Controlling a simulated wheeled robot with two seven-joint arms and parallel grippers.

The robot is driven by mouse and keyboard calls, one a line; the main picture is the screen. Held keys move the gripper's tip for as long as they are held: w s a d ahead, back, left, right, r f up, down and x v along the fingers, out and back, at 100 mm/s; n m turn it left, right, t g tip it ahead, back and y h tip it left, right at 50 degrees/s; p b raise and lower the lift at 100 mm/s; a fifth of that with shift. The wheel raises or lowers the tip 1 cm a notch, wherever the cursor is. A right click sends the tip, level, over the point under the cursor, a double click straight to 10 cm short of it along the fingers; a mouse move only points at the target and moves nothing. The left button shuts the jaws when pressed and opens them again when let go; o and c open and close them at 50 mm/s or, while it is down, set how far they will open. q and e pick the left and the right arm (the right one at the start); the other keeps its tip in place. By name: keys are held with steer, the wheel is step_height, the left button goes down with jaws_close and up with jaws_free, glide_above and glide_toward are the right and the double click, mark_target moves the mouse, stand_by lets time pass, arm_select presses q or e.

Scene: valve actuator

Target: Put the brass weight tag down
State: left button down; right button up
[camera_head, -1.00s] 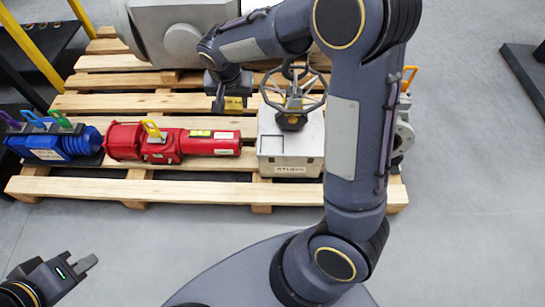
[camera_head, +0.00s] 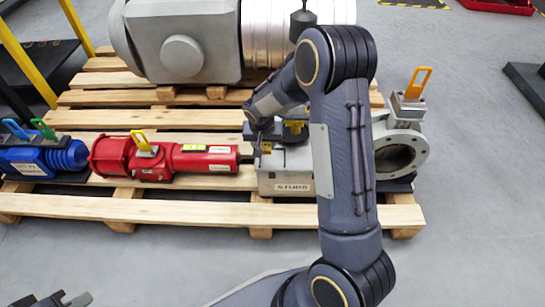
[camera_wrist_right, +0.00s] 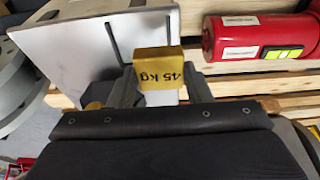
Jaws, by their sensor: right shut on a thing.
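The brass weight tag (camera_wrist_right: 158,68) is a small yellow block marked "45 kg", upside down in the right wrist view. My right gripper (camera_wrist_right: 160,92) is shut on it, with one finger at each side. In the head view my right gripper (camera_head: 260,146) is at the near left side of the grey box, with a small yellow patch of the tag (camera_head: 267,147) showing. Whether the tag touches anything below is hidden. My left gripper (camera_head: 66,299) is cut off at the bottom left edge, and its jaws are unclear.
A labelled grey box (camera_head: 293,186) stands on the wooden pallet (camera_head: 160,207), beside a red actuator (camera_head: 165,160). A blue actuator (camera_head: 45,158) is at the left, a flanged grey valve (camera_head: 400,150) at the right. A big grey housing (camera_head: 183,45) is behind. My right arm hides part of the box.

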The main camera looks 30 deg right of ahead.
mark_target(273, 157)
steer(key=d+f, duration=0.1)
steer(key=d+f+b, duration=0.1)
steer(key=f, duration=0.1)
steer(key=shift+d+f, duration=0.15)
steer(key=shift+d, duration=0.15)
steer(key=x, duration=0.2)
steer(key=b+x, duration=0.1)
steer(key=shift+s+d+f, duration=0.1)
steer(key=shift+s+f, duration=0.25)
steer(key=shift+f, duration=0.1)
steer(key=shift+r, duration=0.1)
steer(key=shift+f+b, duration=0.25)
steer(key=shift+b, duration=0.15)
steer(key=o, duration=1)
steer(key=shift+o, duration=0.2)
steer(key=shift+r, duration=0.1)
